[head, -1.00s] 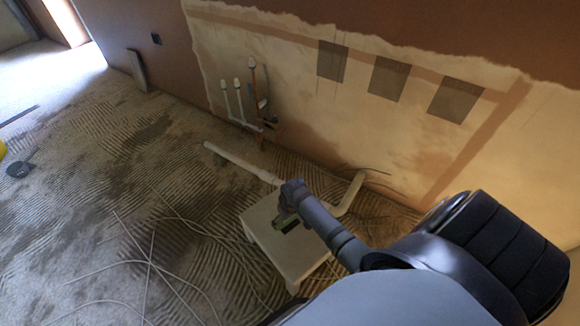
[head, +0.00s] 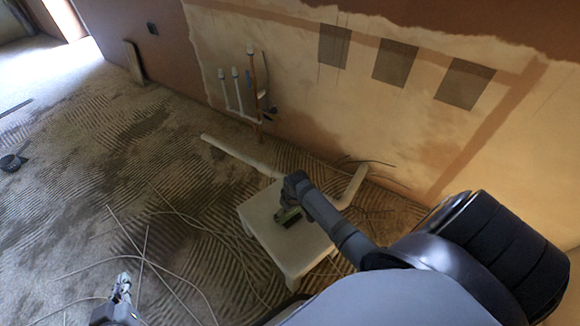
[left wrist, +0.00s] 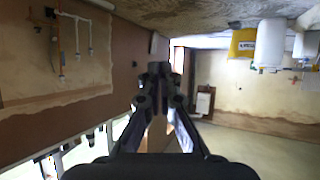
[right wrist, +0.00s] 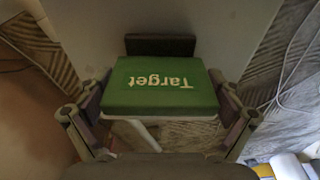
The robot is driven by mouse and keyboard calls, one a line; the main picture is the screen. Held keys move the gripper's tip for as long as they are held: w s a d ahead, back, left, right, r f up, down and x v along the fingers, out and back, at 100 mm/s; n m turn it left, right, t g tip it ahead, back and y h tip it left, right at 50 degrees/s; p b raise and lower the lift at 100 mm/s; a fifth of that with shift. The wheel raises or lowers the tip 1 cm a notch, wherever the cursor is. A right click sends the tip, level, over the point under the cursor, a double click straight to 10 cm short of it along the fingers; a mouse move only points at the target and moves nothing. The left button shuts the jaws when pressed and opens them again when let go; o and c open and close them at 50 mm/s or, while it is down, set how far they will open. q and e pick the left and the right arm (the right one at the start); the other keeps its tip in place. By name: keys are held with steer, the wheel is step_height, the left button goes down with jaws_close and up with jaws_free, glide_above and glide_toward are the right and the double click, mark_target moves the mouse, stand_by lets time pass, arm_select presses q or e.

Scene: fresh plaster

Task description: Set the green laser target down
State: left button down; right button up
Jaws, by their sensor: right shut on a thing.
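The green laser target (right wrist: 160,86), a flat plate lettered "Target" with a dark strip along its far edge, is between the fingers of my right gripper (right wrist: 163,100), which is shut on it. In the head view the target (head: 288,217) is small and partly hidden by my right gripper (head: 291,200). It is over the top of a white stool (head: 262,225), at or very near its surface; I cannot tell whether it touches. My left gripper (head: 122,288) is low at the left and empty. In the left wrist view its fingertips (left wrist: 160,72) meet, shut.
Loose cables (head: 150,262) lie on the ridged floor left of the stool. A white pipe (head: 235,155) runs along the floor behind it. Capped pipes (head: 237,90) stand at the plastered wall. A yellow bucket (left wrist: 243,43) shows in the left wrist view.

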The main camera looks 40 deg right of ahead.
arm_select(q)
steer(key=r, duration=0.1)
steer(key=w+r+t, duration=0.2)
steer(key=shift+r, duration=0.3)
arm_select(e)
steer(key=shift+f, duration=0.25)
steer(key=shift+f, duration=0.15)
steer(key=o, duration=0.8)
steer(key=shift+o, duration=0.2)
